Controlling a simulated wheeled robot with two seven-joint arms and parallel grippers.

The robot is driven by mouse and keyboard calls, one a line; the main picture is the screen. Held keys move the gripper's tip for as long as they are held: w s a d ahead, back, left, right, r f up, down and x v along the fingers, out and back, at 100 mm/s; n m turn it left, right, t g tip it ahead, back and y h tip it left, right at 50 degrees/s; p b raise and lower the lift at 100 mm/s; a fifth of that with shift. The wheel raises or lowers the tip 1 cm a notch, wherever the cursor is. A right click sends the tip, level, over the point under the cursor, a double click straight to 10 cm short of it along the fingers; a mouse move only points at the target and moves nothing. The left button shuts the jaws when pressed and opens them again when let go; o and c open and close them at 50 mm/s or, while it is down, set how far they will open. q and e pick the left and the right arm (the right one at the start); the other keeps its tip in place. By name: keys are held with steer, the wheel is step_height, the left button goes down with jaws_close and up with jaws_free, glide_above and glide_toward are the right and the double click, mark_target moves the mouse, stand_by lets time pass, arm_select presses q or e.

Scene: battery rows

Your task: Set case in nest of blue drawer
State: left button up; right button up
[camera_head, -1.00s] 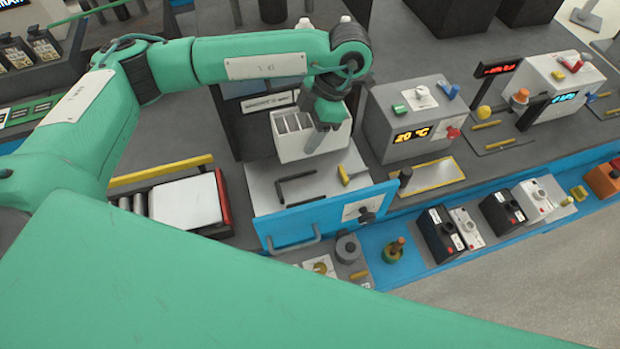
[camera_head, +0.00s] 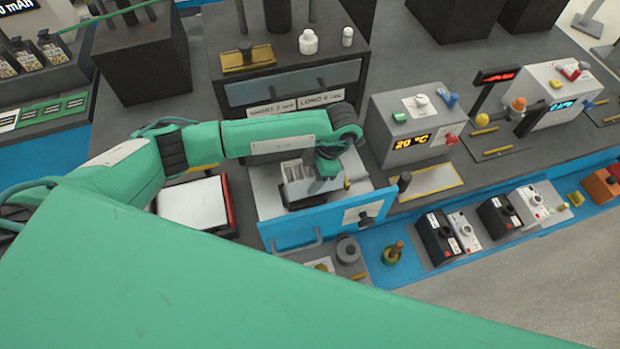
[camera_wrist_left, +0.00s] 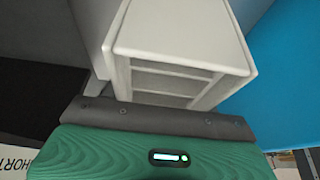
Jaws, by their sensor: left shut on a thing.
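The white case (camera_head: 296,181) with slots is in my left gripper (camera_head: 328,168), which is shut on it at its right side. The case is upright over the pulled-out blue drawer (camera_head: 300,236). The drawer's black nest edges (camera_head: 291,204) show along the foot of the case; the rest of the nest is hidden under it. I cannot tell whether the case touches the drawer floor. In the left wrist view the case (camera_wrist_left: 185,35) fills the middle, with the blue drawer front (camera_wrist_left: 292,70) to its right. My right gripper is not in view.
The grey block with the 20 °C display (camera_head: 408,130) stands just right of the drawer. A white-topped tray (camera_head: 196,205) lies to the left. Labelled shut drawers (camera_head: 292,90) are behind.

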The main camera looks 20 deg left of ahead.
arm_select(q)
step_height(320, 180, down, 3)
steer(key=shift+f+p, duration=0.1)
steer(key=shift+p, duration=0.35)
steer(key=shift+f, duration=0.1)
steer(key=shift+f, duration=0.15)
steer(key=o, duration=1.2)
